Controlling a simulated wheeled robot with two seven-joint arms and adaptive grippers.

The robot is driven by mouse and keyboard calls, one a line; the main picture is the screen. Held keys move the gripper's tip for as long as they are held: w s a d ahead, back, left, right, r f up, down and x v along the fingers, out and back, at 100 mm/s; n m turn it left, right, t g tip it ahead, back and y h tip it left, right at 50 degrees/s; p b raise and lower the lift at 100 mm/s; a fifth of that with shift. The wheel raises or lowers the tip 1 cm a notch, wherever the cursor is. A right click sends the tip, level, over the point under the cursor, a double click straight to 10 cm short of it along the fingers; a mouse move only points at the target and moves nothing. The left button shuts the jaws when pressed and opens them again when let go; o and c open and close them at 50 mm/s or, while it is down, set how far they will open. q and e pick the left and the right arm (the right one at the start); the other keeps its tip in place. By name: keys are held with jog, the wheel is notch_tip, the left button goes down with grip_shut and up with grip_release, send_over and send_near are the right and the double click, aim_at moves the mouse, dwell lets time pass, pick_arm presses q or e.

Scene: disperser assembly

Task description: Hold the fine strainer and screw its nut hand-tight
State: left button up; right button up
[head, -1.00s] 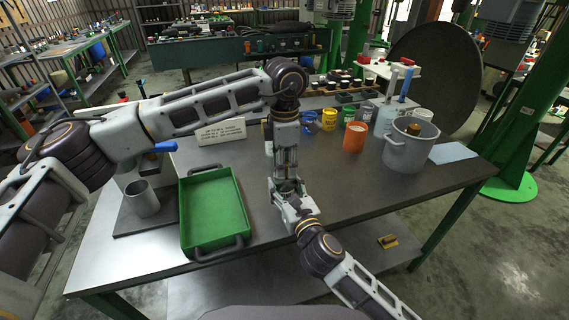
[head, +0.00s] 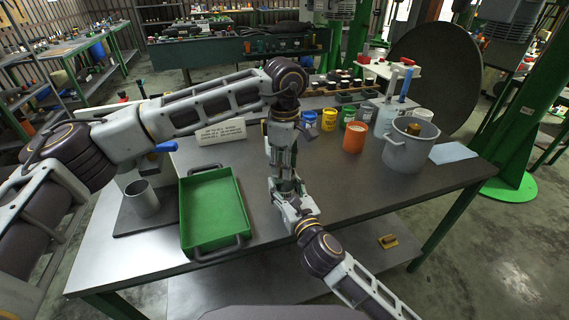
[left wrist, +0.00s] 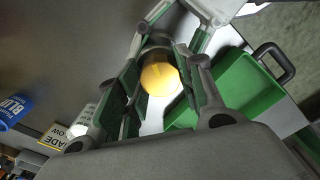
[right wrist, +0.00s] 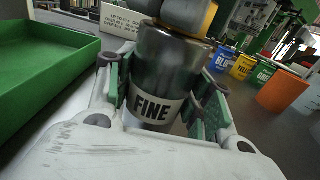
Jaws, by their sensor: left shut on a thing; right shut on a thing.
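The fine strainer (right wrist: 157,75), a shiny metal cylinder with a white FINE label, stands upright between the fingers of my right gripper (right wrist: 165,100), which is shut on it. Its yellow nut (left wrist: 160,78) shows in the left wrist view, and its edge shows on top of the strainer (right wrist: 210,18) in the right wrist view. My left gripper (left wrist: 165,65) comes from above and is shut on the nut. In the head view my left gripper (head: 284,168) is right above my right gripper (head: 290,192), and both hide most of the strainer. I cannot tell how tightly the nut is seated.
A green tray (head: 240,185) with dark handles lies left of the grippers. A grey cup (head: 143,198) stands farther left. A sign (head: 221,131) stands behind. Blue, yellow and green cans, an orange cup (head: 354,138) and a grey pot (head: 403,154) stand at right. The front-right tabletop is clear.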

pick_arm(q)
jog(key=shift+w+a, duration=0.1)
jog(key=o, duration=1)
jog(key=shift+r, duration=0.1)
jog(key=shift+r, duration=5.9)
pick_arm(e)
jog(key=o, duration=1.5)
jog(key=shift+c, duration=0.2)
jog(key=shift+s, duration=0.1)
jog(key=v, duration=1.1)
jog(key=shift+s+d, duration=0.2)
jog(key=shift+s, duration=0.15)
